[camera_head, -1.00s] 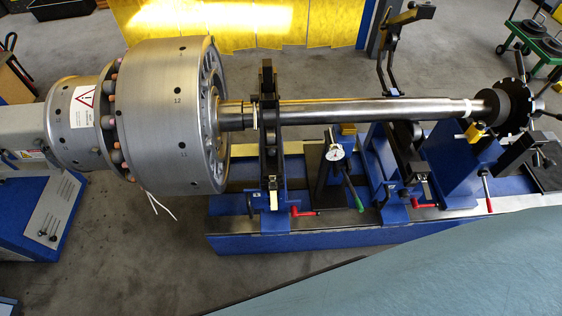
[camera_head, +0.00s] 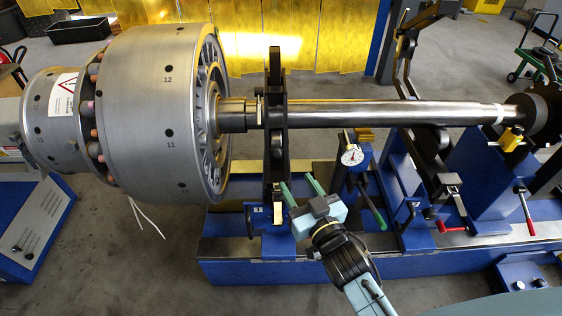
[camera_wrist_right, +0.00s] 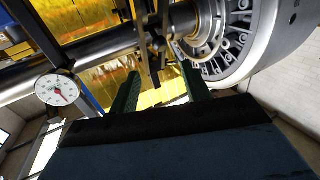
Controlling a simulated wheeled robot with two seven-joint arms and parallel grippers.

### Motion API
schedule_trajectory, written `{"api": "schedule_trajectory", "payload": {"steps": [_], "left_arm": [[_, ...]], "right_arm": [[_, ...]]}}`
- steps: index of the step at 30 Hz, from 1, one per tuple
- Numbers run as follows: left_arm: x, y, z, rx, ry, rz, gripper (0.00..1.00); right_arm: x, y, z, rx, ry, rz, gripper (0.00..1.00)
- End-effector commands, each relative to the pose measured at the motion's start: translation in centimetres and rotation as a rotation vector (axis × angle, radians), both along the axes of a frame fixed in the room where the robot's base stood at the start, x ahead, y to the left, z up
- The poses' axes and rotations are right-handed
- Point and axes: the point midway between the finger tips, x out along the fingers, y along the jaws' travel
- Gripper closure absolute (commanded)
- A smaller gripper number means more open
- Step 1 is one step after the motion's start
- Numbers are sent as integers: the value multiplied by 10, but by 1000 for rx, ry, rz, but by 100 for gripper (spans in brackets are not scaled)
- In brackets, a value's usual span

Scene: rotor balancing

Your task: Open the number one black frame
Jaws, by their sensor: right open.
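A black frame (camera_head: 274,80) stands upright around the steel shaft (camera_head: 370,113), just right of the large grey rotor drum (camera_head: 150,115). Its upper part reaches above the shaft. A metallic latch piece (camera_head: 278,205) shows low on its front. I see no number on it. My right gripper (camera_head: 299,188) is open and empty, just right of this frame's lower part, fingers pointing up and away. In the right wrist view, the frame (camera_wrist_right: 158,40) shows beyond the gripper's two green fingers (camera_wrist_right: 161,88). My left gripper is not in view.
A second black frame (camera_head: 402,55) farther right has its upper arm raised behind the shaft. A dial gauge (camera_head: 351,156) and a green-handled lever (camera_head: 372,205) stand close right of my gripper. The blue machine bed (camera_head: 235,270) runs below.

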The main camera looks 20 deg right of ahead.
Motion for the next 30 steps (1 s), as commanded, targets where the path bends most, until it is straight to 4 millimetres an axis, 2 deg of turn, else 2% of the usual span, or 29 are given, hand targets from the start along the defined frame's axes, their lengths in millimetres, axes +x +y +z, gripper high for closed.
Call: {"api": "schedule_trajectory", "payload": {"steps": [3,9,15,21,28,30], "left_arm": [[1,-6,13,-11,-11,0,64],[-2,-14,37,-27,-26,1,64],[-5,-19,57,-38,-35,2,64],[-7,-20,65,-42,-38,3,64],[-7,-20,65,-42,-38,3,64],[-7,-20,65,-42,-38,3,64]], "right_arm": [[26,3,-1,-2,-4,1,53],[64,7,-2,-2,-1,1,53],[89,10,-2,-1,1,1,53],[99,11,-1,0,3,0,53],[99,11,-1,0,3,0,53],[99,11,-1,0,3,0,59]]}}
